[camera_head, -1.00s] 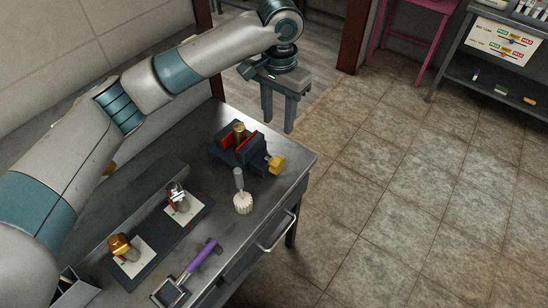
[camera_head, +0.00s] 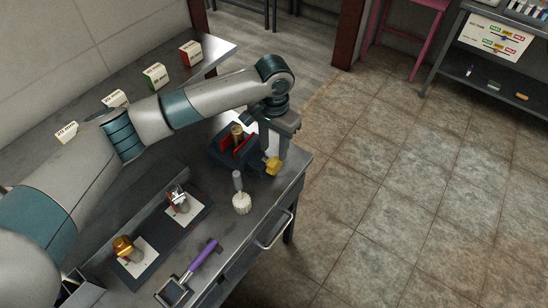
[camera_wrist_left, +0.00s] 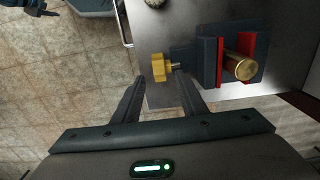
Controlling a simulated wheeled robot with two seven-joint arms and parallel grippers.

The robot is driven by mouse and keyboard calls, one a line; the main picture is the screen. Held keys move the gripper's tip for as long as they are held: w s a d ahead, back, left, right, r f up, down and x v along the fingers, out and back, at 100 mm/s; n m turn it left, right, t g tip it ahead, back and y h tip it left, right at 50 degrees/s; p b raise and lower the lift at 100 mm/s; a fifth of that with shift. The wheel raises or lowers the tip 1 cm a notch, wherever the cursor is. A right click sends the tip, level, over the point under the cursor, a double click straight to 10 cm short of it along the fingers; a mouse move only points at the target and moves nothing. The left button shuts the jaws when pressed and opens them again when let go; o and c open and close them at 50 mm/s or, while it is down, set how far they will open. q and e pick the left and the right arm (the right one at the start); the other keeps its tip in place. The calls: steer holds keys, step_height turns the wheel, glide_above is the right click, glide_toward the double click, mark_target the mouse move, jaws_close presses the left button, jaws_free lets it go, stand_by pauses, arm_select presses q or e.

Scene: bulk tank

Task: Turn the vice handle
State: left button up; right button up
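The vice (camera_head: 225,156) stands on the metal bench and has red jaws with a brass cylinder (camera_head: 237,134) upright between them. Its yellow handle (camera_head: 272,166) points out toward the bench's right edge. My left gripper (camera_head: 275,147) is at the handle end of the vice, fingers pointing down. In the left wrist view the fingers (camera_wrist_left: 160,77) are spread and empty. The yellow handle (camera_wrist_left: 160,67) shows between and just beyond the fingertips; I cannot tell whether they touch it. My right gripper is not in view.
A white-headed brush (camera_head: 241,201), a purple-handled tool (camera_head: 203,255) and a dark tray (camera_head: 165,240) with metal fittings on cards are on the bench (camera_head: 215,215). Several small boxes (camera_head: 155,76) stand along the back. Tiled floor (camera_head: 400,180) is free to the right.

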mark_target(274, 161)
arm_select(q)
steer(key=shift+f+p, duration=1)
steer(key=shift+f, duration=2.6)
jaws_close()
